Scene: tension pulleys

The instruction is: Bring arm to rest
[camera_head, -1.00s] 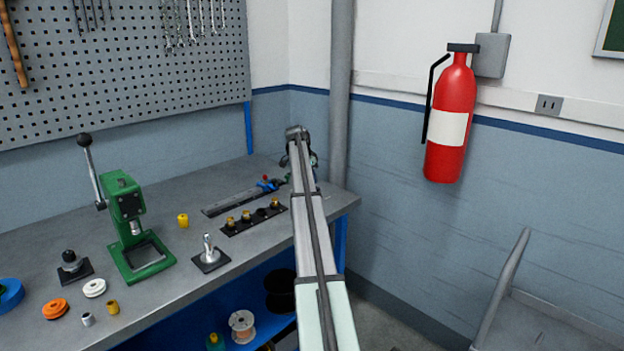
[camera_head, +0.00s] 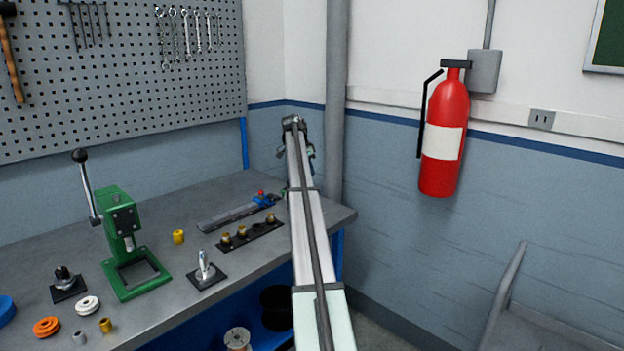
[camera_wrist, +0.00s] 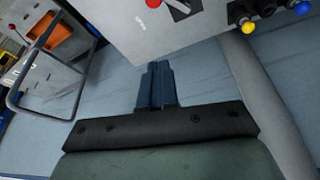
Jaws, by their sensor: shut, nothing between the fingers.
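My arm (camera_head: 305,225) stretches from the bottom of the head view up to its far end near the back right corner of the bench. My gripper shows in the wrist view (camera_wrist: 157,76), with its two dark blue fingers together and nothing between them. In the head view the far end of the arm hides most of the gripper, so I cannot make out its fingers there.
The bench (camera_head: 170,312) holds a green press (camera_head: 125,240), a toggle clamp (camera_head: 205,268), a black strip with brass pieces (camera_head: 250,235) and a blue-ended rail (camera_head: 235,212). A fire extinguisher (camera_head: 443,145) hangs on the right wall. A cart handle (camera_wrist: 42,112) shows in the wrist view.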

